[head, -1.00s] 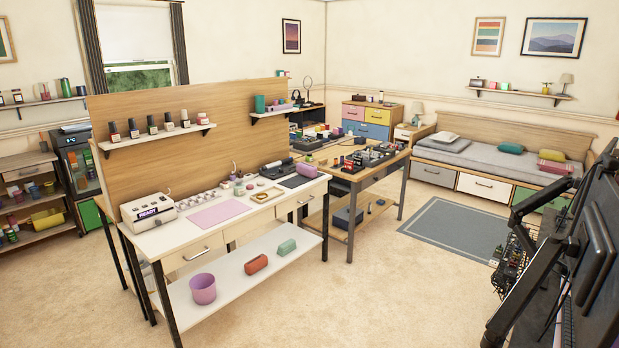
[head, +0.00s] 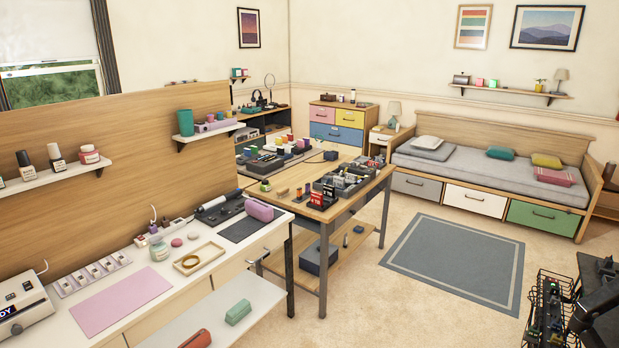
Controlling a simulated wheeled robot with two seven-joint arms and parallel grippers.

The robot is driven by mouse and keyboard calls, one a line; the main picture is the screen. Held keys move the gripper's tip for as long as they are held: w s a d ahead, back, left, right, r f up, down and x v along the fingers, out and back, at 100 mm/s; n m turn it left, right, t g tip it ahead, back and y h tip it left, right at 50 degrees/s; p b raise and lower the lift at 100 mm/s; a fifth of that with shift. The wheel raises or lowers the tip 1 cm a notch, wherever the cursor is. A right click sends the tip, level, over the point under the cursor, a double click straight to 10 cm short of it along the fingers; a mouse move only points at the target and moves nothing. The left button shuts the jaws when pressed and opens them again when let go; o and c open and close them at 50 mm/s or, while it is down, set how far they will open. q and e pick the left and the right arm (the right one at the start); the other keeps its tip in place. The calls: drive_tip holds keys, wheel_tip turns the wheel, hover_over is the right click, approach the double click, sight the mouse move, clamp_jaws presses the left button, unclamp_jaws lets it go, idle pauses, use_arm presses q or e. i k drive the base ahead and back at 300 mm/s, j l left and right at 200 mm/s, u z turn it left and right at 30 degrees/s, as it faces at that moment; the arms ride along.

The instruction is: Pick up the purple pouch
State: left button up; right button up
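A purple pouch (head: 259,210) lies at the far right end of the white desk (head: 205,290), on or beside a dark mat (head: 238,230). It is a small rounded case and nothing covers it. Neither of my grippers shows in the head view.
A wooden panel (head: 120,190) with shelves backs the desk. A wooden table (head: 345,190) with dark trays stands just beyond. A lower shelf holds a green pouch (head: 238,311) and a red pouch (head: 197,340). Open carpet (head: 400,300) and a grey rug (head: 455,262) lie to the right.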

sight(263, 211)
drive_tip(key=i+u, duration=0.2)
drive_tip(key=i, duration=0.25)
drive_tip(key=i+l+u, duration=0.2)
drive_tip(key=i, duration=0.2)
drive_tip(key=i+l+u, duration=0.15)
drive_tip(key=i, duration=0.3)
drive_tip(key=i+l+u, duration=0.2)
drive_tip(key=i, duration=0.2)
